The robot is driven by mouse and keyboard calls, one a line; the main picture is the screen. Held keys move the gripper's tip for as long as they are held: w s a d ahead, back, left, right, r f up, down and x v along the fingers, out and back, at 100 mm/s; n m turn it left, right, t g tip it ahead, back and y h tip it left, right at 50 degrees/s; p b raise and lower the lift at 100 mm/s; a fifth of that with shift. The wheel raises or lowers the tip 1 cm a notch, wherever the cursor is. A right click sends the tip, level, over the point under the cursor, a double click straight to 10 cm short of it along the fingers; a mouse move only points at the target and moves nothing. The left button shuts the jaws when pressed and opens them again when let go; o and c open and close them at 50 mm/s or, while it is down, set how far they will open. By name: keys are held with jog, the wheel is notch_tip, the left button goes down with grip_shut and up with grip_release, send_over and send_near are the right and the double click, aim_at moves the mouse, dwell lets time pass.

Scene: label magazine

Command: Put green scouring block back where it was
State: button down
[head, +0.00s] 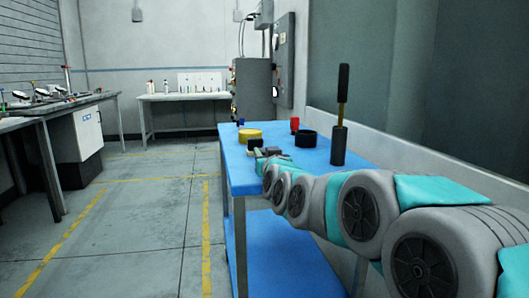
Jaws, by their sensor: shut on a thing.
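My gripper (266,153) is small in the head view, at the far end of my arm, over or near the left part of the blue-topped table (232,172). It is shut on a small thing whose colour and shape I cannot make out. I cannot pick out a green scouring block anywhere in the view. My arm hides part of the tabletop's near side.
On the table are a yellow ring (250,135), a black round piece (254,145), a red piece (294,125), a black ring (306,138), a small blue piece (241,122) and a tall dark holder (339,146) with a handled tool upright in it. The floor at left is clear.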

jog(key=shift+f, duration=0.15)
jog(key=c, duration=0.6)
grip_release()
jog(key=shift+r, duration=0.2)
jog(key=shift+s, duration=0.15)
jog(key=b+v, duration=0.1)
jog(key=v, duration=1)
jog(key=shift+s+d, duration=0.15)
jog(key=shift+s, duration=0.2)
